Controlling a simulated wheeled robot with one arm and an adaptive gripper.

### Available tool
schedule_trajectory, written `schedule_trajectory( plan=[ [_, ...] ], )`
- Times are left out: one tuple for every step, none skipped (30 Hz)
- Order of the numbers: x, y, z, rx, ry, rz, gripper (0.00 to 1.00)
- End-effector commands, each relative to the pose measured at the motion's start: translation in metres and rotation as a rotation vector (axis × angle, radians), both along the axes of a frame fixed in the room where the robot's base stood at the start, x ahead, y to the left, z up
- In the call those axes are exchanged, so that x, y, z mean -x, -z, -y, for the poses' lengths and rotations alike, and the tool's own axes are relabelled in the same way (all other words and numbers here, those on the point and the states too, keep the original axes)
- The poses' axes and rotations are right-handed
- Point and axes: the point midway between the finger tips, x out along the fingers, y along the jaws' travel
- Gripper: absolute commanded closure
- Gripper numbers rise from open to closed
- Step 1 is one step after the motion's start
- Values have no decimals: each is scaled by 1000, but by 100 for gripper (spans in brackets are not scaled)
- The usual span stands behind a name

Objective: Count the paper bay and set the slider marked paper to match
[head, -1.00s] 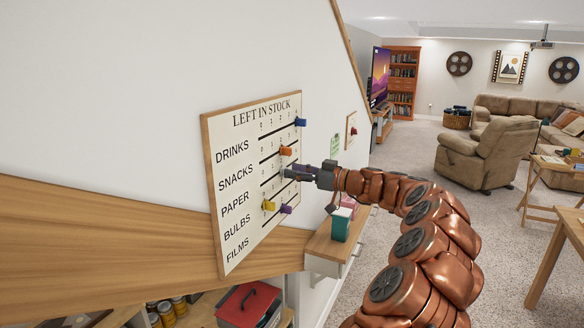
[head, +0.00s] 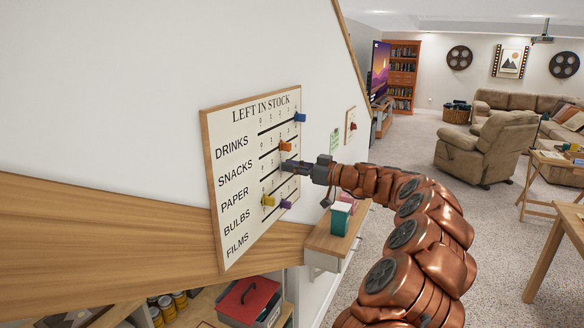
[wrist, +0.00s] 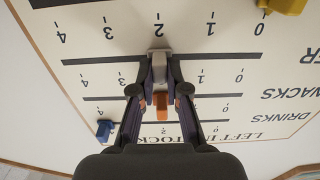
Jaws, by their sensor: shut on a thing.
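The stock board (head: 262,215), headed LEFT IN STOCK, hangs on the white wall with rows for drinks, snacks, paper, bulbs and films. My gripper (head: 296,167) is at the paper row, its fingers shut on the grey paper slider (wrist: 159,70). In the wrist view, where the board is upside down, this slider stands about at 2, between the marks 3 and 1. My fingers partly hide it and its number. I cannot pick out the paper bay in these views.
The other sliders are blue (head: 300,118) for drinks at 4, orange (head: 285,146) for snacks, yellow (head: 268,200) for bulbs near 0 and purple (head: 286,204) for films. A ledge with a teal box (head: 341,218) is below my arm. Cans (head: 167,306) and a red-lidded box (head: 248,298) stand lower left.

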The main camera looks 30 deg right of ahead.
Motion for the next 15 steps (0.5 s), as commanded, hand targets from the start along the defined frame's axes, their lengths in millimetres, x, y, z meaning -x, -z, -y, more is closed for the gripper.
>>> schedule_trajectory(
  plan=[
    [0,0,0,0,0,0,100],
    [0,0,0,0,0,0,100],
    [0,0,0,0,0,0,100],
    [0,0,0,0,0,0,100],
    [0,0,0,0,0,0,100],
    [0,0,0,0,0,0,100],
    [0,0,0,0,0,0,100],
    [0,0,0,0,0,0,100],
    [0,0,0,0,0,0,100],
    [0,0,0,0,0,0,100],
    [0,0,0,0,0,0,100],
    [1,1,-1,0,0,0,100],
    [1,1,-2,0,0,0,100],
    [2,2,-3,0,0,1,100],
    [3,2,-4,0,0,1,100]
  ],
)
